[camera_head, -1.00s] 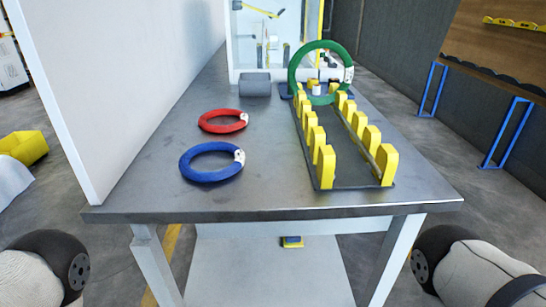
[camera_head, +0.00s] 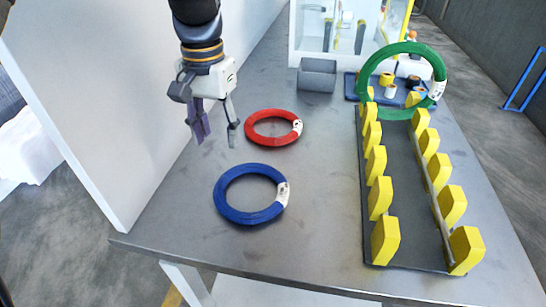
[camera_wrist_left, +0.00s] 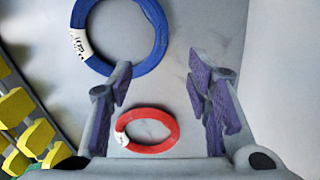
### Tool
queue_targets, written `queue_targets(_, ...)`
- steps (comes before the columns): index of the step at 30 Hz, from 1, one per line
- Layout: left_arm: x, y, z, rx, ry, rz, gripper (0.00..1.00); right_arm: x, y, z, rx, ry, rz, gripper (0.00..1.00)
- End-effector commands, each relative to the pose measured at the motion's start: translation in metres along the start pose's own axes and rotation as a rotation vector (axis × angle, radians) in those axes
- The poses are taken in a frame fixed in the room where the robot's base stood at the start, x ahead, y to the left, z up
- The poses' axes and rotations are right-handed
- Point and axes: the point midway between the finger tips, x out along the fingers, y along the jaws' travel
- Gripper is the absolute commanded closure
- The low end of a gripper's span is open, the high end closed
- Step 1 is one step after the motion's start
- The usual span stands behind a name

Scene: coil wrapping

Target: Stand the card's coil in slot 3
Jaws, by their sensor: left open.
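A red coil (camera_head: 270,143) with a white tag lies flat on the table; it also shows in the left wrist view (camera_wrist_left: 150,149). A blue coil (camera_head: 219,195) lies flat in front of it, also in the left wrist view (camera_wrist_left: 160,35). A green coil (camera_head: 400,47) stands upright at the far end of the rack (camera_head: 400,175), which has two rows of yellow posts. My left gripper (camera_head: 217,137) is open and empty, above the table just left of the red coil. No readable card or slot numbers show. My right gripper is out of view.
A grey box (camera_head: 317,76) stands at the back, beside a dark blue tray (camera_head: 351,88) holding small rolls. A white wall panel (camera_head: 110,110) borders the table's left side. The tabletop between the coils and the rack is clear.

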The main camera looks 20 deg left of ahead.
Motion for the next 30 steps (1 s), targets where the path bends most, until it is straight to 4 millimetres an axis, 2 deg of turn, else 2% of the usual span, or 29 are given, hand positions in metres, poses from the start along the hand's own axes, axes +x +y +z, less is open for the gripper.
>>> queue_targets(2, 0.004, 0.000, 0.001, -0.001, -0.002, 0.002, 0.55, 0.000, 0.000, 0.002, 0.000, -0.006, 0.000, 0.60)
queue_targets(9, 0.058, 0.000, 0.001, 0.001, -0.008, 0.001, 0.55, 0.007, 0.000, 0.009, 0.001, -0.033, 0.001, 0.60)
queue_targets(14, 0.077, 0.000, 0.000, 0.001, -0.006, 0.001, 0.55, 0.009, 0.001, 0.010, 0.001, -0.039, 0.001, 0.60)
queue_targets(19, 0.111, 0.000, -0.001, -0.001, -0.007, 0.001, 0.55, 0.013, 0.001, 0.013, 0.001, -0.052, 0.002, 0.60)
queue_targets(22, 0.120, 0.000, -0.002, -0.001, -0.002, 0.001, 0.55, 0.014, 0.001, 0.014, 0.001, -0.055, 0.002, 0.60)
queue_targets(28, 0.119, 0.000, -0.002, -0.001, 0.003, 0.001, 0.55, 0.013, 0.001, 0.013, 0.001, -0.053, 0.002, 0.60)
queue_targets(29, 0.119, 0.000, -0.002, 0.000, 0.003, 0.001, 0.59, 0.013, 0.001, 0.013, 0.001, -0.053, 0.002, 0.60)
queue_targets(30, 0.119, 0.000, -0.002, 0.000, 0.003, 0.001, 0.68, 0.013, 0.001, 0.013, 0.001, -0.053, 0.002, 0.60)
